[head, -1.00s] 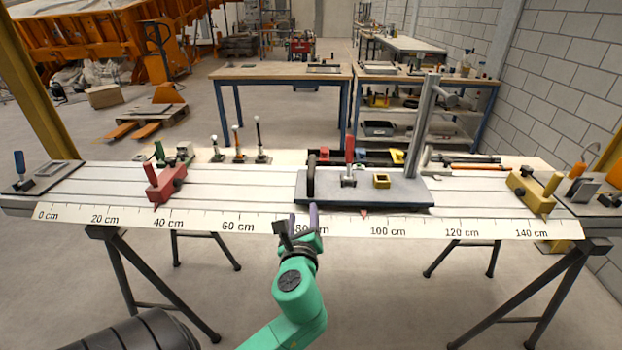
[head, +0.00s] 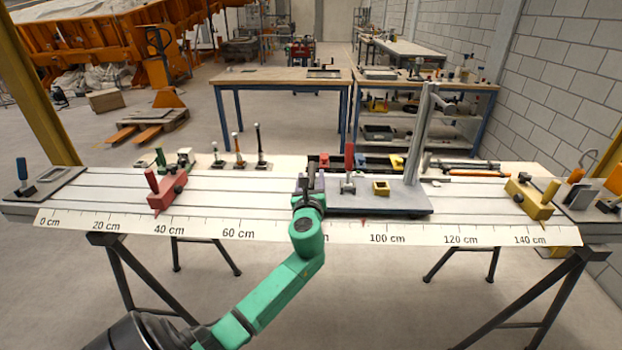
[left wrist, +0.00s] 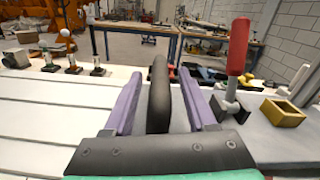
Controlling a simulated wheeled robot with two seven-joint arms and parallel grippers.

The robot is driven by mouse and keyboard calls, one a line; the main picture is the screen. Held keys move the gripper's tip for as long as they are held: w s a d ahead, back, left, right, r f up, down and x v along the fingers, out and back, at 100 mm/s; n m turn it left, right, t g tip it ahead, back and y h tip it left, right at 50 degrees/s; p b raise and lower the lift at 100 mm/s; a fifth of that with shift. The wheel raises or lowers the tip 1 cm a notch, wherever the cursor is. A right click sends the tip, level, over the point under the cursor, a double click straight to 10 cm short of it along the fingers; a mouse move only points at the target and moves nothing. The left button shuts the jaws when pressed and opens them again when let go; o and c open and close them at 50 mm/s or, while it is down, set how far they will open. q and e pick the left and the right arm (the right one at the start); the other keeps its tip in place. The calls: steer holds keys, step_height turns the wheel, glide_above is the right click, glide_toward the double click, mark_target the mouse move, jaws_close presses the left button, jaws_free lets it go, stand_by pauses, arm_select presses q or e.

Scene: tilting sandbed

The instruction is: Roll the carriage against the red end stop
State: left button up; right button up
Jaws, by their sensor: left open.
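The carriage (head: 400,198) is a flat grey plate on the white rail bed (head: 240,188), right of its middle. It carries a black upright handle, a red-handled clamp (head: 348,168), a yellow square block (head: 381,187) and a tall grey post (head: 421,130). The red end stop (head: 166,192) stands near the 40 cm mark, well left of the carriage. My left gripper (head: 311,188) is at the carriage's left end. In the left wrist view its two purple fingers stand open on either side of the black handle (left wrist: 159,95), with gaps visible. My right gripper is not in view.
A yellow stop (head: 530,197) stands near the right end of the bed. Small upright tools (head: 238,150) stand behind the bed on the left. A scale strip (head: 200,222) runs along the front edge. The bed between the red stop and the carriage is clear.

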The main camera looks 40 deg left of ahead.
arm_select(q)
jaws_close()
stand_by(1.4)
